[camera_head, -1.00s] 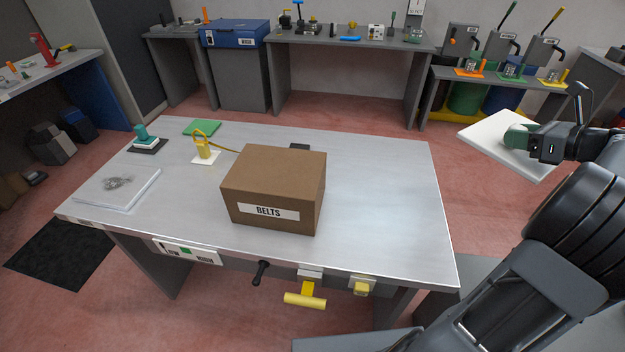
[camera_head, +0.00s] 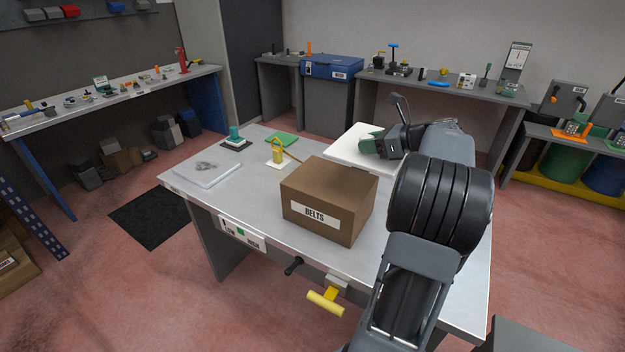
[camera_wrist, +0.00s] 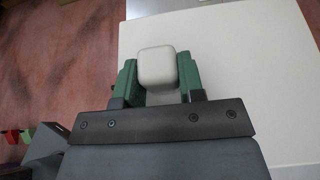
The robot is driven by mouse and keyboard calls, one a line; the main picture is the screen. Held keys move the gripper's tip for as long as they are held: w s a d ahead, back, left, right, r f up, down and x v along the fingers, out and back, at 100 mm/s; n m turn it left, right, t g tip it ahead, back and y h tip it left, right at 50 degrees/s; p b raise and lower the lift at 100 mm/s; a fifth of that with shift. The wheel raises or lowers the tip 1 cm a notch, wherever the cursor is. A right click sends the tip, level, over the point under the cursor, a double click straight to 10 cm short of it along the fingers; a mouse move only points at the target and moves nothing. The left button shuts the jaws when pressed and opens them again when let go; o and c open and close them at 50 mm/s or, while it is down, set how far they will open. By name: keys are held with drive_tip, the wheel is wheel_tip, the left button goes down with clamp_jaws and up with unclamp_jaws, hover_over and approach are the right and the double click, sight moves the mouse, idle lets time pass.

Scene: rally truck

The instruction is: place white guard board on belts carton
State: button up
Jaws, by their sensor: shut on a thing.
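The white guard board (camera_head: 347,146) is a flat white panel held out over the far side of the metal table, behind the belts carton. My gripper (camera_head: 372,146) is shut on it; in the wrist view the green fingers of my gripper (camera_wrist: 158,78) close on a pale rounded grip, and the white board (camera_wrist: 235,60) spreads beyond to the right. The belts carton (camera_head: 325,185) is a closed brown box with a "BELTS" label, standing on the table. Its top is clear. My arm hides the table's right part and part of the board.
The metal table (camera_head: 235,190) also carries a paper stack (camera_head: 208,173), a green-handled stamp (camera_head: 235,140), a yellow tool (camera_head: 277,153) with a cord and a green pad (camera_head: 282,139). A yellow handle (camera_head: 325,302) sticks out at the front edge. A blue chest (camera_head: 332,67) stands behind.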

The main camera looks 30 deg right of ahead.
sight(338, 151)
drive_tip(key=w+a+f, duration=0.1)
drive_tip(key=a, duration=0.1)
drive_tip(key=w+a+f, duration=0.1)
drive_tip(key=w+a, duration=0.1)
drive_tip(key=w+a+f, duration=0.1)
drive_tip(key=a, duration=0.1)
drive_tip(key=shift+w, duration=0.15)
drive_tip(key=a+f, duration=0.1)
drive_tip(key=w+a+f, duration=0.1)
drive_tip(key=f, duration=0.1)
drive_tip(key=w+f, duration=0.1)
drive_tip(key=shift+w+a+f+p, duration=0.15)
drive_tip(key=shift+a+f+p, duration=0.15)
drive_tip(key=shift+a, duration=0.1)
drive_tip(key=f, duration=0.3)
drive_tip(key=shift+w+a+f, duration=0.15)
drive_tip(key=shift+w+a, duration=0.15)
drive_tip(key=shift+a, duration=0.1)
drive_tip(key=shift+f+p, duration=0.3)
drive_tip(key=shift+f, duration=0.15)
drive_tip(key=shift+f, duration=0.15)
drive_tip(key=o, duration=1)
